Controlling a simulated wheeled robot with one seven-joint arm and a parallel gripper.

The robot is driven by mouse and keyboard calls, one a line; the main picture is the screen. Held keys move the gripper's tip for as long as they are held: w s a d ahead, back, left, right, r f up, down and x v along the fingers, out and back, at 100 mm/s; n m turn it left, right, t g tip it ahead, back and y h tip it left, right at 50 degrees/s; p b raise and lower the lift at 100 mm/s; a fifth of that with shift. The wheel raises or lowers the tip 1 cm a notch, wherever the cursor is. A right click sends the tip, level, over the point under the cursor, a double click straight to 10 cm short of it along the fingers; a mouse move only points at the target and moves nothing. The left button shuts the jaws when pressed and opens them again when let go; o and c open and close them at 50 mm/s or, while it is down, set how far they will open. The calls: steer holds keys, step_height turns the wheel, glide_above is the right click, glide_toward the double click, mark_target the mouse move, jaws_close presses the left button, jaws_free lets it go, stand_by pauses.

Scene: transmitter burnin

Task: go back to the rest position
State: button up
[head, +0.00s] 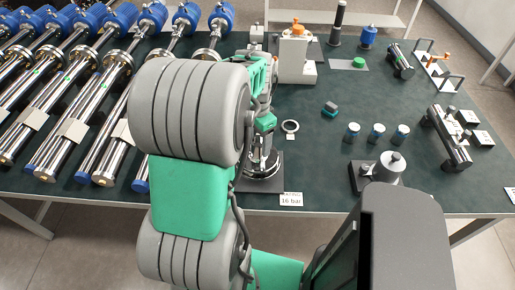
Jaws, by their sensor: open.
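My arm rises through the middle of the head view in grey and green links. My gripper (262,140) is at the arm's far end, partly hidden behind the thick grey links. It is open, and I make out nothing held in it. It is above or close to a shiny round metal fixture (263,167) on a dark square plate near the table's front edge. I cannot tell whether they touch. A "16 bar" label (290,199) is in front of that plate.
Long steel transmitters with blue heads (152,17) fill the table's left side. A metal ring (290,126), a small green-grey block (330,108) and blue-silver cylinders (377,133) stand right of my arm. Black fixtures (447,138) line the right. Dark tabletop (325,180) is bare between.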

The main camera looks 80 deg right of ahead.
step_height(320, 180, up, 4)
steer(key=shift+f, duration=0.2)
steer(key=n, duration=0.3)
steer(key=shift+d, duration=0.4)
steer(key=a+f+n, duration=0.4)
steer(key=a, duration=0.1)
steer(key=shift+s+a+f, duration=0.15)
steer(key=shift+a+f, duration=0.1)
steer(key=w+a+r+n+t+h, duration=0.1)
steer(key=w+a+r+n, duration=0.1)
steer(key=w+a+n, duration=0.6)
steer(key=w+a+r+n, duration=0.2)
steer(key=w+a+n, duration=0.2)
steer(key=w+a, duration=0.75)
steer(key=w+a+r+n+t, duration=0.1)
steer(key=w+a+r+n, duration=0.1)
steer(key=a, duration=0.6)
steer(key=w+a+r+n+t+y, duration=0.1)
steer(key=w+a+n, duration=0.3)
steer(key=a, duration=0.5)
steer(key=shift+r+n, duration=0.5)
